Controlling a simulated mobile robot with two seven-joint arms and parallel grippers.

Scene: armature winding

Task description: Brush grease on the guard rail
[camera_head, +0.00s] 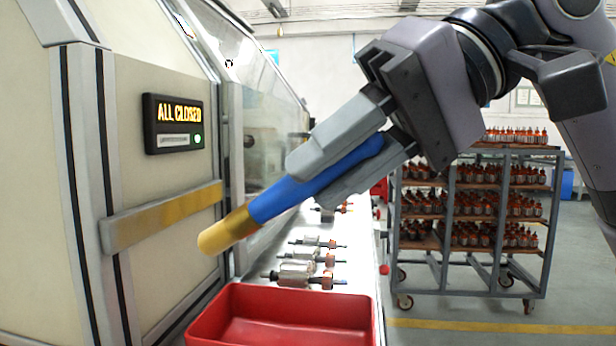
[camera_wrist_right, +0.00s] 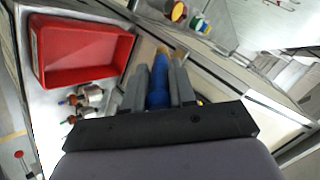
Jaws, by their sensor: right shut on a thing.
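The guard rail (camera_head: 125,233) is a horizontal grey bar on the cream machine panel. Most of its length, up to the right end, has a golden-yellow face; its left end is bare grey. My right gripper (camera_head: 312,182) is shut on the blue handle of a brush (camera_head: 278,201). The brush points down and left, with a brass ferrule and tan bristles. Its tip overlaps the area just below the rail's right end; I cannot tell if it touches. In the right wrist view the brush (camera_wrist_right: 159,83) lies between both fingers. My left gripper is out of view.
A red bin (camera_head: 285,315) stands below the brush at the front of a bench holding several armatures (camera_head: 300,274). A lit display reading "ALL CLOSED" (camera_head: 174,123) sits above the rail. A wheeled rack (camera_head: 470,225) stands right. Containers (camera_wrist_right: 176,11) appear in the wrist view.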

